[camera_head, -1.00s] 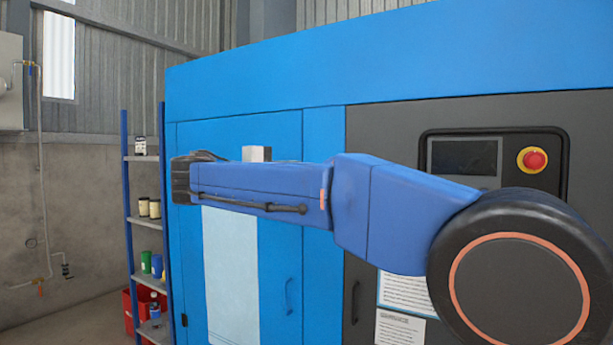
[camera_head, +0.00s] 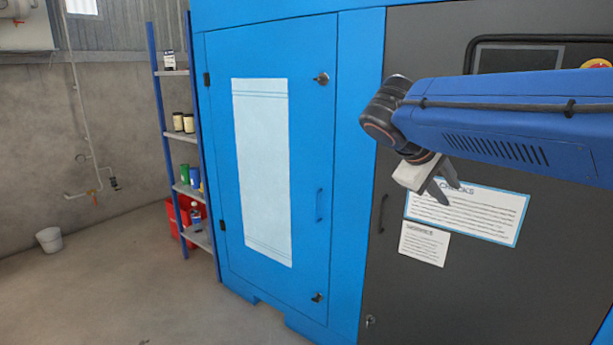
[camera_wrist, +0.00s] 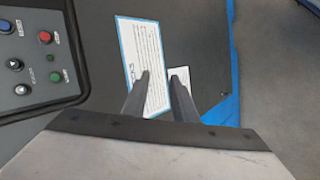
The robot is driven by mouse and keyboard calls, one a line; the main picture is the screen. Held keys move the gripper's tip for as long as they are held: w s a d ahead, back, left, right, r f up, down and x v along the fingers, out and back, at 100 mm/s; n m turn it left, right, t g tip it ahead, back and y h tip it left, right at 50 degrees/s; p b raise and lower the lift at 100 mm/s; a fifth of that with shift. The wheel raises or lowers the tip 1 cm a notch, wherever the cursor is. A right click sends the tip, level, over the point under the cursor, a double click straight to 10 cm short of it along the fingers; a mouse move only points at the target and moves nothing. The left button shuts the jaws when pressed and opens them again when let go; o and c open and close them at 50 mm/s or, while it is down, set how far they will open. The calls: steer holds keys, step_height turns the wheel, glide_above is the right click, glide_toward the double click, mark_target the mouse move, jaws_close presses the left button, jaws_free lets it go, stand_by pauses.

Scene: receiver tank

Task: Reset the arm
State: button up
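My gripper (camera_head: 447,189) is in the right half of the head view, at the end of my blue arm, in front of the dark cabinet panel. Its two dark fingers point down and a little right, over the corner of a checks sheet (camera_head: 468,213). In the wrist view my gripper (camera_wrist: 163,80) shows two dark fingers with a gap between them and nothing held. The same checks sheet shows behind the fingers in the wrist view (camera_wrist: 143,48). I cannot tell the distance from the fingers to the panel.
A blue cabinet door (camera_head: 310,150) with a pale towel-like sheet (camera_head: 262,170) stands left of my arm. A shelf rack (camera_head: 190,188) with jars and a red crate (camera_head: 181,215) is further left. Panel buttons (camera_wrist: 46,37) show in the wrist view.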

steer(key=s+f+m+y, duration=0.6)
steer(key=s+f+y, duration=0.2)
steer(key=s+f, duration=1.3)
steer(key=shift+s+a+f, duration=0.3)
steer(key=shift+s+f, duration=0.05)
steer(key=shift+f, duration=0.75)
